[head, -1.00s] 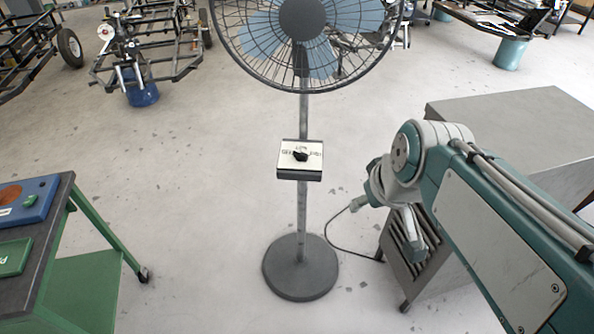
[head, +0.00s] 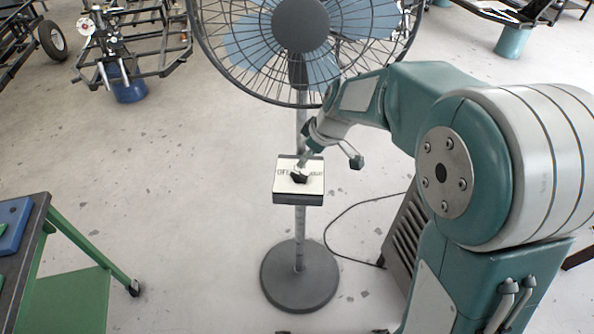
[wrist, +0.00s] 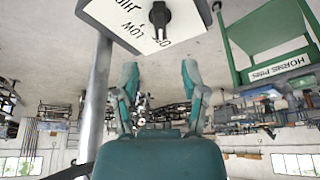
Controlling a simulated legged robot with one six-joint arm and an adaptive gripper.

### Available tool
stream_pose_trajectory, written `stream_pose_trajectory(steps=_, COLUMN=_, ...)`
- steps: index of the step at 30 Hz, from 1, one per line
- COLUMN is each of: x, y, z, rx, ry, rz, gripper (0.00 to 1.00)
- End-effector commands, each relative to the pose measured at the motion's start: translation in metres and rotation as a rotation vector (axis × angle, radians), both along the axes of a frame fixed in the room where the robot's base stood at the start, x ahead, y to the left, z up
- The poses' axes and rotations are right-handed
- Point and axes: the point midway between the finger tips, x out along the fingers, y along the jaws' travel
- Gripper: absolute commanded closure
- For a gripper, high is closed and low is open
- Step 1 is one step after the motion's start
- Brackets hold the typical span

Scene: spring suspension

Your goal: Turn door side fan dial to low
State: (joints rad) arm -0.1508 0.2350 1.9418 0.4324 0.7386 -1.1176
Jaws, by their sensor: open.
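The fan's dial box (head: 298,190) is on the pole below the fan cage. Its black knob (head: 299,177) sits on a white label plate. My gripper (head: 322,158) is at the box, coming in from the right above it, and covers part of the label. In the wrist view the white plate (wrist: 112,15) is at the top, with the black knob (wrist: 160,14) and the words "LOW" and "HIGH" to its left. The knob's narrow end points down in that picture, toward partly covered lettering. My gripper (wrist: 159,78) is open and empty, its fingers apart, with the knob beyond the gap between them.
A grey cabinet (head: 405,235) is partly behind my arm. A green-legged table (head: 75,285) stands at left.

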Motion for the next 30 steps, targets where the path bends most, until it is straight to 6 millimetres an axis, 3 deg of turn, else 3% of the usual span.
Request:
stream_pose_trajectory(steps=6, x=0.008, y=0.014, z=-0.040, rx=-0.001, ry=0.005, rz=0.002, gripper=0.44)
stream_pose_trajectory(steps=12, x=0.015, y=0.023, z=-0.067, rx=-0.001, ry=0.003, rz=0.001, gripper=0.44)
stream_pose_trajectory(steps=24, x=0.017, y=0.026, z=-0.077, rx=0.000, ry=0.000, rz=-0.001, gripper=0.44)
stream_pose_trajectory(steps=25, x=0.017, y=0.026, z=-0.077, rx=0.000, ry=0.000, rz=-0.001, gripper=0.49)
stream_pose_trajectory(steps=28, x=0.017, y=0.026, z=-0.076, rx=0.000, ry=0.000, rz=-0.001, gripper=0.93)
stream_pose_trajectory(steps=29, x=0.017, y=0.026, z=-0.076, rx=0.000, ry=0.000, rz=-0.001, gripper=1.00)
stream_pose_trajectory(steps=30, x=0.017, y=0.026, z=-0.076, rx=0.000, ry=0.000, rz=-0.001, gripper=1.00)
